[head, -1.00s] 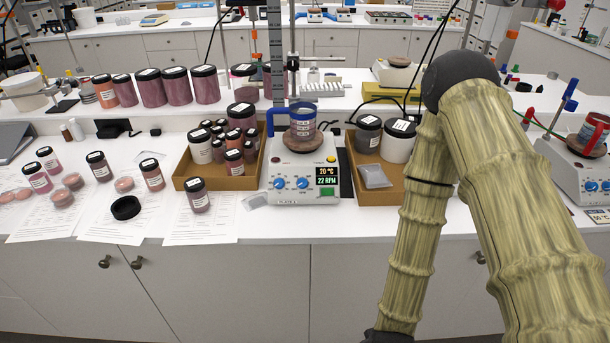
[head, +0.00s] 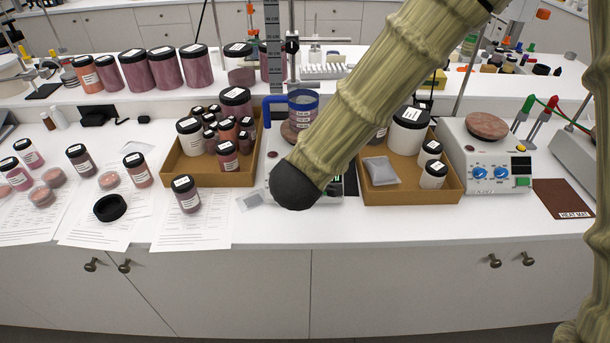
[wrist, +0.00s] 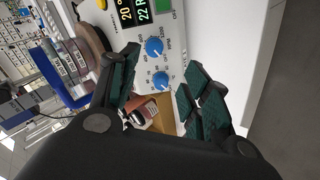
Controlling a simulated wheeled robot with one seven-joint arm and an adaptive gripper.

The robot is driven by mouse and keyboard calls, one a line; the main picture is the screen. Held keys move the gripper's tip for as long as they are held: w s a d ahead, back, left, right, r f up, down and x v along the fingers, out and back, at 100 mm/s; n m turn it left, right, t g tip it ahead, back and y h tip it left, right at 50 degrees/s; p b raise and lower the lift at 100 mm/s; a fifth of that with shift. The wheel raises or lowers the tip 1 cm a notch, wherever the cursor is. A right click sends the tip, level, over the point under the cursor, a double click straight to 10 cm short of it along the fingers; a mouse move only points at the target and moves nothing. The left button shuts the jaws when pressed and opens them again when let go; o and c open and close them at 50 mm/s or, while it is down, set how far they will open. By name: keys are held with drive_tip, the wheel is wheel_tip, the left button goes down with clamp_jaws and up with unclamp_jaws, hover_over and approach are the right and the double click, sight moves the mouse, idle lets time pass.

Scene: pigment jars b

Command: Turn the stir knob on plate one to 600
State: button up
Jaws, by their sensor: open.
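Plate one (wrist: 175,20) is a white hotplate stirrer. In the wrist view its front panel shows two blue knobs and a display (wrist: 135,10) reading 20 °C and 22 R, the rest cut off. The knob nearer the display (wrist: 154,46) appears to be the stir knob; the other blue knob (wrist: 161,80) sits closer to my fingers. My gripper (wrist: 158,75) is open, its green-padded fingers spread to either side of the lower knob's area, with no visible contact.
Another hotplate (head: 487,155) stands farther right.

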drive_tip(key=shift+w+d+r+p+x, duration=0.1)
drive_tip(key=shift+p+x, duration=0.2)
drive_tip(key=shift+x, duration=1.4)
drive_tip(key=shift+w+d+r+p+x, duration=0.1)
drive_tip(key=shift+p+x, duration=0.2)
drive_tip(key=shift+x, duration=1.45)
drive_tip(key=shift+w+r+p+x, duration=0.1)
drive_tip(key=shift+p+x, duration=0.2)
drive_tip(key=shift+x, duration=1.4)
drive_tip(key=shift+a, duration=0.1)
drive_tip(key=c, duration=1.1)
